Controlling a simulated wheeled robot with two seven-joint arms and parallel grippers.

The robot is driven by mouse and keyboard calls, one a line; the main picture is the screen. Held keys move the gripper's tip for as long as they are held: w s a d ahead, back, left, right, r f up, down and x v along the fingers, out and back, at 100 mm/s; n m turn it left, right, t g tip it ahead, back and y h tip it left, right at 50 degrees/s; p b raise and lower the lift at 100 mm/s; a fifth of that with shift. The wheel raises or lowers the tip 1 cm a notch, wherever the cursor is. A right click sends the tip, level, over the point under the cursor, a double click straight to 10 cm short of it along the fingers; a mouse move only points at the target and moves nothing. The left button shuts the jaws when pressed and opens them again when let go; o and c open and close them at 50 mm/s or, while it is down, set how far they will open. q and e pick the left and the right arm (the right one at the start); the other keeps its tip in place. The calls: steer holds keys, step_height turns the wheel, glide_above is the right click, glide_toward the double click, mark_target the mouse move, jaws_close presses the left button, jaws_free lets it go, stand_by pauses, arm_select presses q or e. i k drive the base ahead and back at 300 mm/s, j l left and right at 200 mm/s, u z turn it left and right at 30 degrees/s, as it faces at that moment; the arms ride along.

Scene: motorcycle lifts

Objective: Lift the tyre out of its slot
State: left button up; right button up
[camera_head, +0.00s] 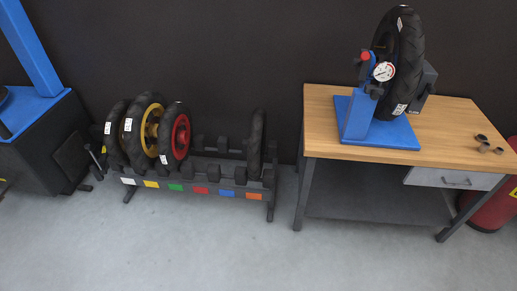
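A low dark rack (215,189) with coloured slot labels stands on the floor at left of centre. A bare black tyre (257,143) stands upright in a slot near its right end, by the orange label. At the rack's left end stand a black tyre (115,130), a wheel with a yellow rim (150,128) and a wheel with a red rim (180,137). Another black tyre (409,62) stands on a blue stand with a gauge on the workbench. Which tyre the task means cannot be told. Neither of my grippers is in view.
The wooden workbench (450,130) stands right of the rack with a gap between. A blue and black machine (40,140) is at left, a red cylinder (492,212) at far right. The grey floor (180,245) in front is clear.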

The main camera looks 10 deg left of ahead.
mark_target(257, 137)
steer(key=i+j+z, duration=0.1)
steer(key=z, duration=0.7)
steer(key=i+j+z, duration=0.1)
steer(key=j+z, duration=0.25)
steer(key=j, duration=0.3)
steer(key=j+z, duration=0.4)
steer(key=j, duration=0.3)
steer(key=j+z, duration=0.35)
steer(key=j, duration=0.85)
steer(key=k+j, duration=0.15)
steer(key=j, duration=0.8)
steer(key=k+j+z, duration=0.1)
steer(key=j, duration=0.4)
